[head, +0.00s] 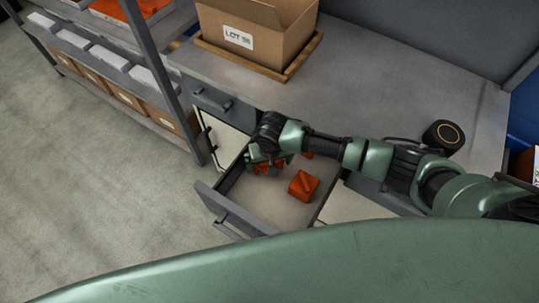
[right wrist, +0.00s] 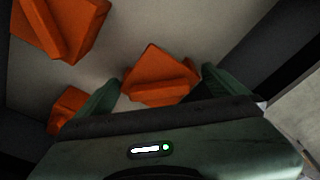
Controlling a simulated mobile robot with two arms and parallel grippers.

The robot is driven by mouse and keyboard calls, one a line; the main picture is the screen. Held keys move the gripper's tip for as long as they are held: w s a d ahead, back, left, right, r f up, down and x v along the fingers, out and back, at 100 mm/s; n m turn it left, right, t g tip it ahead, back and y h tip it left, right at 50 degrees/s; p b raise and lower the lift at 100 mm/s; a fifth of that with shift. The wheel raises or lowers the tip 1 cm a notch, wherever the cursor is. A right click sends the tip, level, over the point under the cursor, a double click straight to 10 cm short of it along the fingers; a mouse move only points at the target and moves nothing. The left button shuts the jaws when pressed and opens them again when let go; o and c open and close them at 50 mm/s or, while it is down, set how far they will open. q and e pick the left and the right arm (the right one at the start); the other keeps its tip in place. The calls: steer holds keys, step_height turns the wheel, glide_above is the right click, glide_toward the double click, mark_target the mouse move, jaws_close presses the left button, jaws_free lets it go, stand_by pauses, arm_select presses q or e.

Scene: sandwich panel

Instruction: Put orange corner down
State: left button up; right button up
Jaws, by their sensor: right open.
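Several orange corner pieces lie in the open drawer. One orange corner (head: 303,186) is in plain view near the drawer's middle; others are partly hidden by my right arm and gripper. My right gripper (head: 266,162) is over the far part of the drawer. In the right wrist view, the open right gripper (right wrist: 160,80) has an orange corner (right wrist: 157,72) between its spread fingers, with gaps on both sides. A second orange corner (right wrist: 62,25) lies at top left, and a third (right wrist: 68,106) lies by the left finger. My left gripper is out of view.
The open drawer (head: 236,216) has raised walls around the gripper. On the worktop (head: 375,85) are an open cardboard box (head: 262,28) on a wooden tray and a black round object (head: 443,134). A shelf rack stands at left. The floor at left is clear.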

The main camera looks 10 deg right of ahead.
step_height(320, 180, up, 11)
steer(key=s, duration=0.1)
steer(key=shift+s, duration=0.35)
steer(key=shift+f, duration=0.1)
